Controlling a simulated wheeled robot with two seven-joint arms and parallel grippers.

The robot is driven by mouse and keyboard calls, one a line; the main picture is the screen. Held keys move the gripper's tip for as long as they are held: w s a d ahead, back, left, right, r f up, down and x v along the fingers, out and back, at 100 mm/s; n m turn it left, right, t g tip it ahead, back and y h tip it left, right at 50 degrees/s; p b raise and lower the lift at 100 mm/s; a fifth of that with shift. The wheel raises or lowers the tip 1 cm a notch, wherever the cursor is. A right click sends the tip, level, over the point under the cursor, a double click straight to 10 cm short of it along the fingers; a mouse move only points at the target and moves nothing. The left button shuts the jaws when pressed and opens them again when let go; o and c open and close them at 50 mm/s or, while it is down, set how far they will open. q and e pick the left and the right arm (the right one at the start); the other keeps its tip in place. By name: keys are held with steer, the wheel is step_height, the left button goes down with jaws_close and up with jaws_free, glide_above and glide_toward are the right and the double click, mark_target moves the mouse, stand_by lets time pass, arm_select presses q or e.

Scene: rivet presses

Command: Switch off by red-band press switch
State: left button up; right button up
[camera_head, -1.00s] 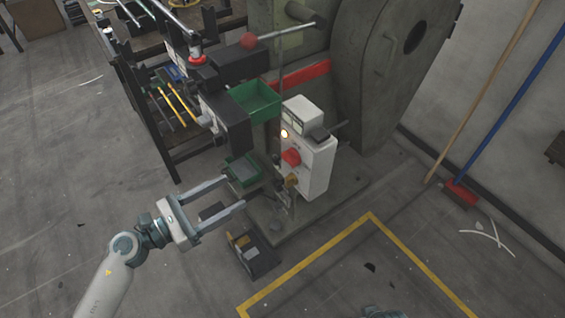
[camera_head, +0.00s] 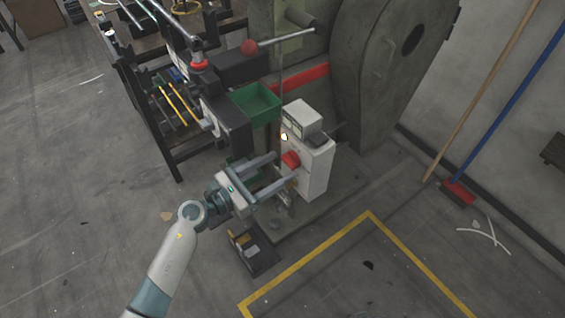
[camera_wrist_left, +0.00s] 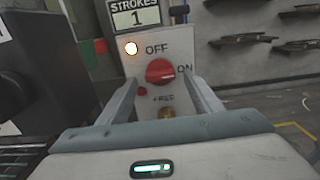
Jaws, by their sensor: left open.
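The press with the red band (camera_head: 302,75) stands at the centre of the head view. Its white control box (camera_head: 318,165) carries a red rotary switch (camera_head: 290,159). In the left wrist view the red switch (camera_wrist_left: 160,71) lies between the words OFF, above it, and ON, to its right; its handle looks roughly level, towards ON. A lamp (camera_wrist_left: 131,48) glows beside OFF. My left gripper (camera_head: 286,166) is open, with its fingers pointing at the box. Its fingers stand either side of the switch in the wrist view; contact cannot be told. My right gripper is out of view.
A green bin (camera_head: 257,101) hangs on the press left of the box. A brass-coloured knob (camera_wrist_left: 167,113) sits below the switch. A dark tray (camera_head: 252,250) lies on the floor below my gripper.

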mark_target(289, 162)
arm_select(q)
steer(key=shift+x, duration=1.2)
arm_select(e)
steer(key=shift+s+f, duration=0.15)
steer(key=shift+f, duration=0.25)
arm_select(q)
steer(key=c, duration=1.1)
steer(key=shift+o, duration=0.2)
